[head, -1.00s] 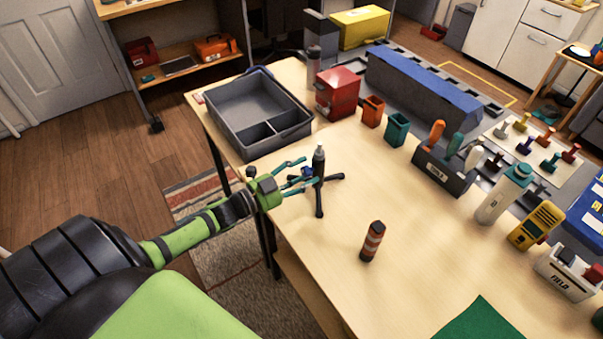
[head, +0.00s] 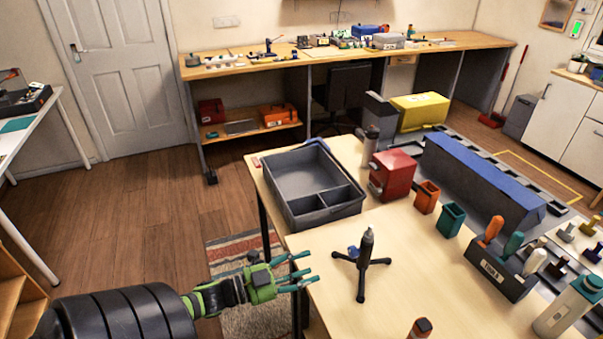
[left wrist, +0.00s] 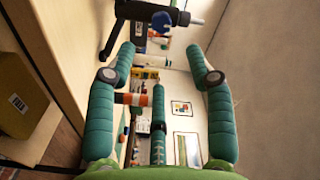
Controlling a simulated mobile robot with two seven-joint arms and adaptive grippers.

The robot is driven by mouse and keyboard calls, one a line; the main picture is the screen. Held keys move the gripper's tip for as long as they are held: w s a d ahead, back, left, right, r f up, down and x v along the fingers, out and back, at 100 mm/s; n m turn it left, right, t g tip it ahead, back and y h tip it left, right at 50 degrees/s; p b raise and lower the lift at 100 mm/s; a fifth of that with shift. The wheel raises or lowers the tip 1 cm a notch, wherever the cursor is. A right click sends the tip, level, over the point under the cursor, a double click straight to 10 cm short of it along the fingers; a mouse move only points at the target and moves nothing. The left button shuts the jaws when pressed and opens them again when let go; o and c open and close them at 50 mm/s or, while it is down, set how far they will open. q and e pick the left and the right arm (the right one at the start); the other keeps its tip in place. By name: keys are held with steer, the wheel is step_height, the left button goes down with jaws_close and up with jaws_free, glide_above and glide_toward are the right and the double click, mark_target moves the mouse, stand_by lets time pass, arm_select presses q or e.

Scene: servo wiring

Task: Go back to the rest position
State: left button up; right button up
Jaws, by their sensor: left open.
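My left gripper (head: 300,270) is open and empty at the left edge of the table, with its green fingers pointing right. Its fingers also show in the left wrist view (left wrist: 158,78), spread apart with nothing between their tips. A dark tripod stand (head: 362,264) stands upright on the table to the right of the gripper, apart from it. Part of the stand shows at the top of the left wrist view (left wrist: 165,18). My right gripper is not in view.
A grey divided tray (head: 290,190) lies at the table's far left corner. A red box (head: 393,175), an orange cup (head: 427,197) and a teal cup (head: 451,219) stand beyond the stand. A red-striped cylinder (head: 420,329) is cut off below.

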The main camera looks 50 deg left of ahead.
arm_select(q)
steer(key=shift+s+a, duration=0.1)
steer(key=shift+s, duration=0.1)
stand_by(0.5)
steer(key=s+a+f+n+g+y, duration=0.1)
steer(key=s+a+f+n+y, duration=0.15)
steer(key=f, duration=0.55)
steer(key=s+a+f+n+g+y, duration=0.1)
steer(key=f+n+y, duration=0.2)
steer(key=f, duration=0.4)
steer(key=s+d+f+n+g+y+b, duration=0.1)
steer(key=s+f+n+g, duration=0.2)
steer(key=f, duration=0.5)
steer(key=s+d+f+n+g+y, duration=0.1)
steer(key=s+d+f+g, duration=0.1)
steer(key=s+f, duration=0.5)
steer(key=s+d+f+n+g+b, duration=0.1)
steer(key=s+d+f+n+g, duration=0.2)
steer(key=s+d+f+g, duration=0.5)
steer(key=s+d+f, duration=0.5)
steer(key=s+f, duration=0.1)
steer(key=s, duration=0.3)
steer(key=shift+s+d+f+g, duration=0.25)
steer(key=shift+d+f+g, duration=0.05)
steer(key=shift+f, duration=0.05)
